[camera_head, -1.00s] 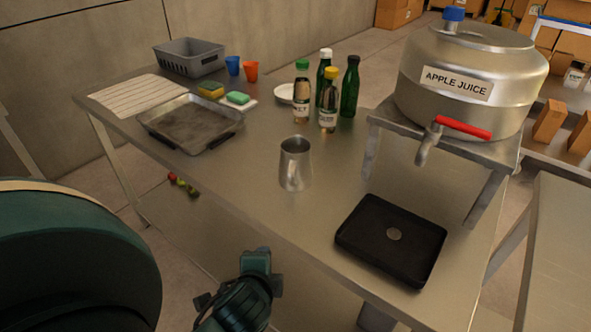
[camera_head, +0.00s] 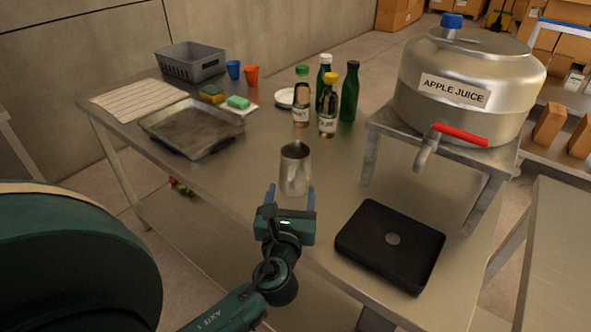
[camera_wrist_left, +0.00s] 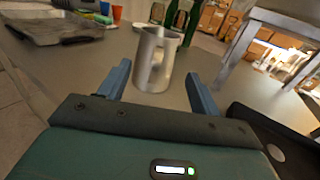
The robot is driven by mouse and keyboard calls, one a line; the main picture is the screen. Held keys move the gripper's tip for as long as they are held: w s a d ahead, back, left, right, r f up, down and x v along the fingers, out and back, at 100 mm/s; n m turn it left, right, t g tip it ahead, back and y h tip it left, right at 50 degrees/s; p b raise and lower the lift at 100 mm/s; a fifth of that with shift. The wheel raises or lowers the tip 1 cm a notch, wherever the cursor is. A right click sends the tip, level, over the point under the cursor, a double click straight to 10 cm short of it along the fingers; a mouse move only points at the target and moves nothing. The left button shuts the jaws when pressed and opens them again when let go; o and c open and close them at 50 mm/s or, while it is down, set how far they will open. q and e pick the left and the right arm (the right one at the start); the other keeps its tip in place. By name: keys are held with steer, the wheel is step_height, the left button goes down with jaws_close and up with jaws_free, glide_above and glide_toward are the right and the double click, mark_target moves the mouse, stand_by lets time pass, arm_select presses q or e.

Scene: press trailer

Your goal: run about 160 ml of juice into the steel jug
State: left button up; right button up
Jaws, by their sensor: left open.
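The steel jug (camera_head: 295,166) stands upright on the steel table, its handle toward the front. My left gripper (camera_head: 291,192) is open just in front of the jug, one finger to each side. In the left wrist view the jug (camera_wrist_left: 152,62) stands ahead, beyond the open fingertips, and nothing is between the fingers. The juice tank (camera_head: 455,85), labelled APPLE JUICE, rests on a raised steel stand (camera_head: 371,160). Its tap (camera_head: 425,152) has a red lever (camera_head: 460,134) lying out to the right. No juice is seen running. My right gripper is not in view.
Several bottles (camera_head: 328,119) stand behind the jug. A shallow metal tray (camera_head: 152,128) and a grey basket (camera_head: 190,68) are at the left. Bare tabletop lies between jug and stand.

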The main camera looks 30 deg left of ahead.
mark_target(292, 184)
arm_select(q)
steer(key=shift+a+p+x, duration=0.2)
steer(key=shift+p+x, duration=0.15)
steer(key=shift+x, duration=2.8)
steer(key=shift+s+f, duration=0.1)
steer(key=shift+f, duration=0.1)
steer(key=shift+c, duration=0.2)
jaws_close()
